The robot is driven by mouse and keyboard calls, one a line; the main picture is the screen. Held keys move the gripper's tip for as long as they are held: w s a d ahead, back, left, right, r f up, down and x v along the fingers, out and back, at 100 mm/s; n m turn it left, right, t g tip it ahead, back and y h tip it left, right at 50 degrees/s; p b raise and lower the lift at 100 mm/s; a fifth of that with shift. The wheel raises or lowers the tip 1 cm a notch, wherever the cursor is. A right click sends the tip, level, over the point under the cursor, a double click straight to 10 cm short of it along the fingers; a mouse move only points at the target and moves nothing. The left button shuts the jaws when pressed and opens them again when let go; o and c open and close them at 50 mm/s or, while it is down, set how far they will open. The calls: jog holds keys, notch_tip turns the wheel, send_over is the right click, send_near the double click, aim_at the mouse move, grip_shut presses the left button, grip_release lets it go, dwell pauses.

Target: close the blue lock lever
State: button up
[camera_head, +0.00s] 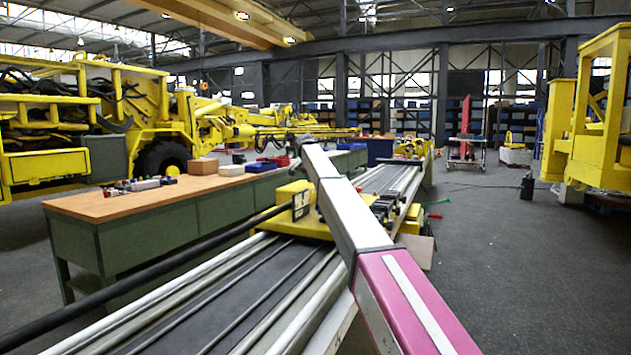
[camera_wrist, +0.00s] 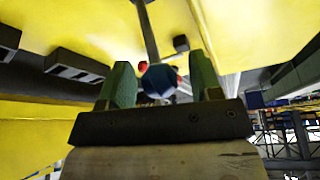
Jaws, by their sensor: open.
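In the wrist view my gripper (camera_wrist: 161,88) is open, with its two green fingers apart. A dark blue rounded part (camera_wrist: 158,79), which looks like the end of the blue lock lever, shows between the fingers. I cannot tell whether either finger touches it or how far beyond the tips it lies. A dark rod (camera_wrist: 148,30) runs up from behind it, and small red parts (camera_wrist: 143,66) show beside it. In the head view my arm crosses the boom, and the gripper and the lever are not visible there.
A yellow surface (camera_wrist: 235,30) fills much of the wrist view, with dark slotted blocks (camera_wrist: 75,65) at left. In the head view the long boom (camera_head: 270,285) runs away from me, with a green workbench (camera_head: 150,225) at its left. Open floor (camera_head: 520,270) lies at right.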

grip_shut()
jog(key=shift+s+d, duration=0.1)
jog(key=shift+d, duration=0.05)
jog(key=s+d+f+m+t+y, duration=0.1)
jog(key=d+y, duration=0.2)
jog(key=y, duration=0.1)
jog(key=s+d+f+m+t+y, duration=0.1)
jog(key=d+f+t+y, duration=0.1)
jog(key=d+y, duration=0.1)
jog(key=s+d+f+t+y, duration=0.1)
jog(key=d+f+t+y, duration=0.1)
jog(key=d+y, duration=0.2)
jog(key=shift+s+m+y, duration=0.35)
jog(key=shift+m+y, duration=0.05)
jog(key=shift+d+f+t+y, duration=0.3)
jog(key=shift+f+t+y, duration=0.2)
jog(key=shift+f+y, duration=0.25)
jog(key=shift+r, duration=0.1)
